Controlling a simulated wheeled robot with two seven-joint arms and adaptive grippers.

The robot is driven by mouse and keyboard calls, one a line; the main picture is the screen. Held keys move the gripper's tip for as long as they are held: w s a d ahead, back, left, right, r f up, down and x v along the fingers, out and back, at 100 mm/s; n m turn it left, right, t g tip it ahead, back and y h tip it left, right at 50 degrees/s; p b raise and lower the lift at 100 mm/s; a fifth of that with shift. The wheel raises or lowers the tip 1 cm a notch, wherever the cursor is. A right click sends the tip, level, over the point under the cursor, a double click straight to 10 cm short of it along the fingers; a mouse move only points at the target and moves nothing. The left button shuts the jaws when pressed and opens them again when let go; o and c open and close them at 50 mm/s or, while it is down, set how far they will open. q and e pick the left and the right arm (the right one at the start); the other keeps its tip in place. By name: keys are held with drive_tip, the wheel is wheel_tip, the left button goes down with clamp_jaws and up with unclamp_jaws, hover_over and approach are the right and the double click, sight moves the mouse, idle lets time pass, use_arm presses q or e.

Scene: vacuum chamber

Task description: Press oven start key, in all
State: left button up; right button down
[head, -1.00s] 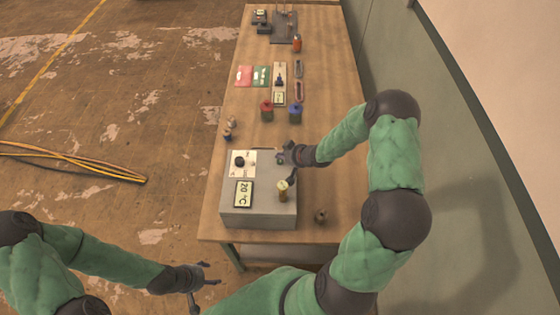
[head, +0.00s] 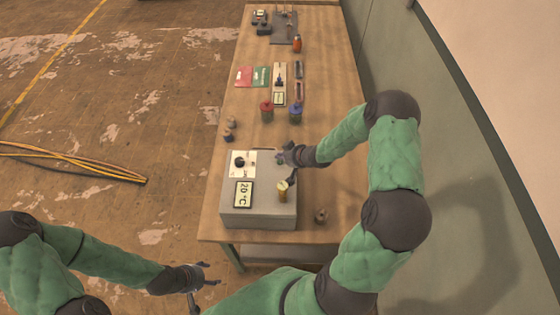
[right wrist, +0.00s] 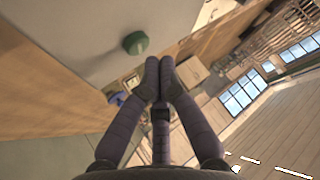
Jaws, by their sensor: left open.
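The oven is a grey box (head: 262,217) at the near end of the bench, with a 20 °C display (head: 243,194) and a dial panel (head: 243,163) on top. A round green key (right wrist: 136,43) stands out from its grey surface in the right wrist view. My right gripper (head: 281,159) is over the oven's far right part, close by the key. In the right wrist view its fingers (right wrist: 159,68) are together and empty, a little apart from the key. My left gripper (head: 206,276) is open and empty, off the bench at the near left.
A yellow-capped vial (head: 282,191) stands on the oven's right side, close to my right gripper. A small brown item (head: 321,216) lies right of the oven. Red (head: 267,112) and blue (head: 295,112) containers and several tools lie further back. Bare bench shows along the right.

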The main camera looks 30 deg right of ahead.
sight(282, 162)
drive_tip(key=shift+f, duration=0.15)
drive_tip(key=shift+f, duration=0.3)
drive_tip(key=shift+f+b, duration=0.4)
drive_tip(key=shift+b, duration=0.1)
idle(0.6)
drive_tip(key=shift+r, duration=0.1)
drive_tip(key=shift+r+p, duration=0.75)
drive_tip(key=shift+p, duration=0.05)
wheel_tip(282, 162, up, 5)
drive_tip(key=p, duration=0.4)
idle(0.3)
